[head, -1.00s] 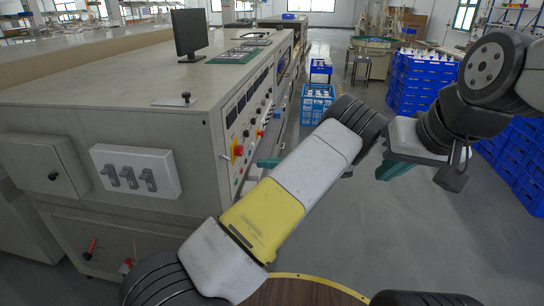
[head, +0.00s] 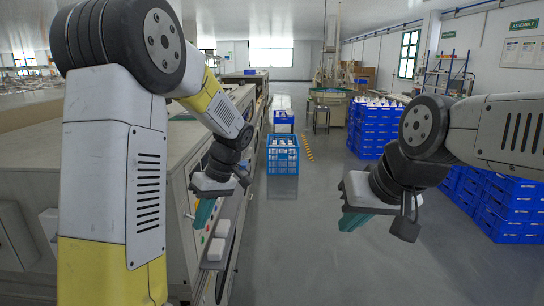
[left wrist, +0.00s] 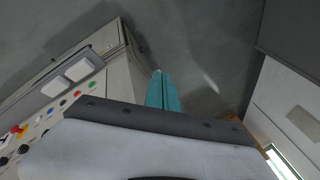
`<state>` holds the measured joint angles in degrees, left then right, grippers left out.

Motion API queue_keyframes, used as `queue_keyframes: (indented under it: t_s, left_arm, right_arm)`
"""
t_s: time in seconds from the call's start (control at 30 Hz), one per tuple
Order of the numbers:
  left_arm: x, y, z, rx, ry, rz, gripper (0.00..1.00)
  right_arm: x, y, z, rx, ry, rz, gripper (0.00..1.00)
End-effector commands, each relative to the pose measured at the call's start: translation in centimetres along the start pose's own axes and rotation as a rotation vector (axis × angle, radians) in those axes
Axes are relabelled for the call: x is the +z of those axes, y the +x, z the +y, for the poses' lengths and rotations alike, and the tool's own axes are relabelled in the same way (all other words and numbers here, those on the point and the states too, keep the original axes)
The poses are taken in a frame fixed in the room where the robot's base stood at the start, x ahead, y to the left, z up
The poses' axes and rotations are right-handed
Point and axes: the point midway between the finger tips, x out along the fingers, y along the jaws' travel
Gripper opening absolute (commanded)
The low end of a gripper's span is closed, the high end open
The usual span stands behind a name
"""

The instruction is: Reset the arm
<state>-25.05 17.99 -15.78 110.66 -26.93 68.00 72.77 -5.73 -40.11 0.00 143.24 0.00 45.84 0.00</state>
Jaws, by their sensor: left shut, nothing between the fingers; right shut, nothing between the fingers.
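My left gripper (head: 203,214) hangs beside the front of the machine in the head view, its teal fingers pointing down. In the left wrist view its fingers (left wrist: 162,92) are together with nothing between them. My right gripper (head: 355,221) is at the right of the head view over open floor, its teal fingers together and empty. My left arm's large links cover much of the left side of the head view.
The long grey machine (head: 28,150) fills the left, with coloured buttons (left wrist: 63,103) on its panel. Blue crates (head: 282,155) stand in the aisle and stacked blue crates (head: 372,128) stand at the right. The middle floor (head: 300,240) is clear.

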Motion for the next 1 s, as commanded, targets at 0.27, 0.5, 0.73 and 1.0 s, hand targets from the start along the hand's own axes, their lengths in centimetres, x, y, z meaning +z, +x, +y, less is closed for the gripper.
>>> queue_keyframes:
  t_s: [0.27,0.5,0.73,1.0]
  left_arm:
    - [4.1,-4.7,-6.1,0.391,0.314,-0.044,0.00]
    - [8.2,-7.9,-10.5,0.674,0.560,0.130,0.00]
    - [11.0,-9.3,-12.8,0.798,0.711,0.335,0.00]
    - [11.7,-9.6,-13.3,0.819,0.755,0.402,0.00]
  right_arm:
    - [0.0,0.0,0.0,0.000,0.000,0.000,0.00]
    - [0.0,0.0,0.0,0.000,0.000,0.000,0.00]
    - [0.0,0.0,0.0,0.000,0.000,0.000,0.00]
    - [0.0,0.0,0.0,0.000,0.000,0.000,0.00]
